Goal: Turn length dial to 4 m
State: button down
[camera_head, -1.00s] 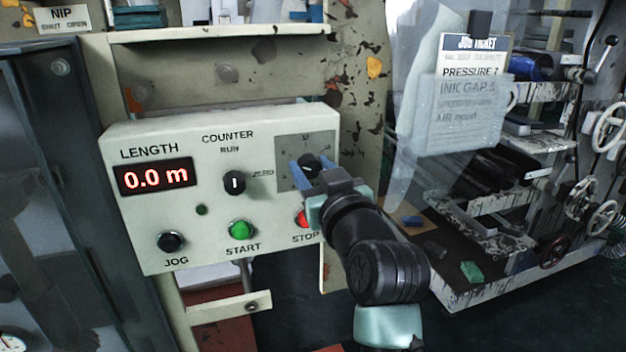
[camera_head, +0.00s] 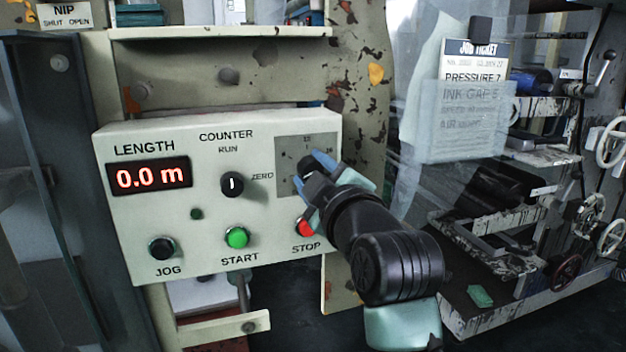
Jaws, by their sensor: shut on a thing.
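The length dial (camera_head: 306,166) is a black knob on a grey scale plate (camera_head: 291,150) at the right of the pale control panel (camera_head: 262,225). My gripper (camera_head: 313,172) is shut on the dial, its blue fingers on either side of the knob. The fingers hide much of the knob and part of the scale, so I cannot tell where its pointer stands. The red LENGTH display (camera_head: 148,177) reads 0.0 m.
Close by are the counter knob (camera_head: 232,184), green START button (camera_head: 237,238), red STOP button (camera_head: 306,228) and black JOG button (camera_head: 162,248). A job ticket (camera_head: 473,60) hangs at the right behind clear sheeting. Open space lies below the panel.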

jog(key=shift+f+n, duration=0.15)
jog(key=shift+n, duration=0.35)
jog(key=shift+c, duration=1.8)
grip_release()
jog(key=shift+s, duration=0.1)
jog(key=v, duration=1.2)
jog(key=shift+s+p, duration=0.4)
jog(key=shift+p, duration=0.05)
jog(key=shift+d, duration=0.15)
